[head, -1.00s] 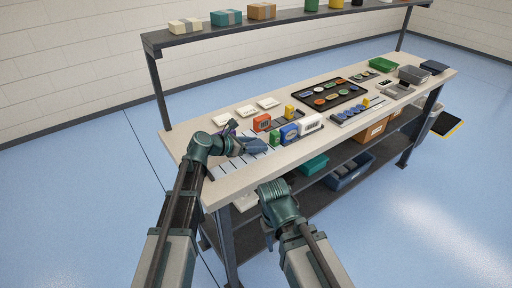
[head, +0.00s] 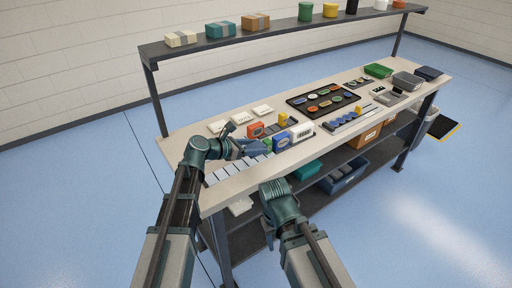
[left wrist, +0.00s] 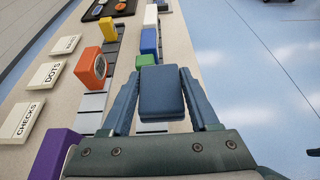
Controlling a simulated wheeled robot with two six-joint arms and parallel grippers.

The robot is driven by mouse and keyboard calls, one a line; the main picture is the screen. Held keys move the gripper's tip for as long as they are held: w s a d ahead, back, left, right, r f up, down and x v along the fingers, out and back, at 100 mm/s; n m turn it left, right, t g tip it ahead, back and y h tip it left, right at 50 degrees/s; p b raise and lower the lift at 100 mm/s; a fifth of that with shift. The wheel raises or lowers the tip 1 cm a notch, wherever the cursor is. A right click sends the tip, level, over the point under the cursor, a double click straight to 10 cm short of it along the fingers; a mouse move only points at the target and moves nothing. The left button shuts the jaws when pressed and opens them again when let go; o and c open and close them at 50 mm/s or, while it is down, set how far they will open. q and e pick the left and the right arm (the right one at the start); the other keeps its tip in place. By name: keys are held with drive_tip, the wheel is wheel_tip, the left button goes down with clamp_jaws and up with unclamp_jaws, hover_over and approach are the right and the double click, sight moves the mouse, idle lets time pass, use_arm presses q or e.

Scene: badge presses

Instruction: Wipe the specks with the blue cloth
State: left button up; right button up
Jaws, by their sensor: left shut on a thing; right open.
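The blue cloth (left wrist: 161,94) looks like a thick folded pad between the two fingers of my left gripper (left wrist: 160,85). In the head view my left gripper (head: 240,149) is over the left end of the table, with the cloth (head: 256,149) beside the green block (head: 267,144). My left gripper is shut on the cloth; I cannot tell whether the cloth touches the surface. Pale panels of a strip (head: 222,172) lie under and beside it. I cannot make out any specks. My right gripper (head: 268,238) is open and low, in front of the table's front edge.
An orange block (left wrist: 90,68), a purple block (left wrist: 55,152) and a yellow block (left wrist: 108,28) stand close by. White label cards (left wrist: 45,75) lie at the left. Blue (head: 281,141) and white (head: 302,132) blocks stand right of the green one. A shelf (head: 200,44) runs above the table's back.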

use_arm(q)
drive_tip(key=shift+r+p, duration=1.1)
drive_tip(key=shift+r, duration=0.4)
drive_tip(key=shift+f, duration=0.1)
drive_tip(key=shift+a, duration=0.15)
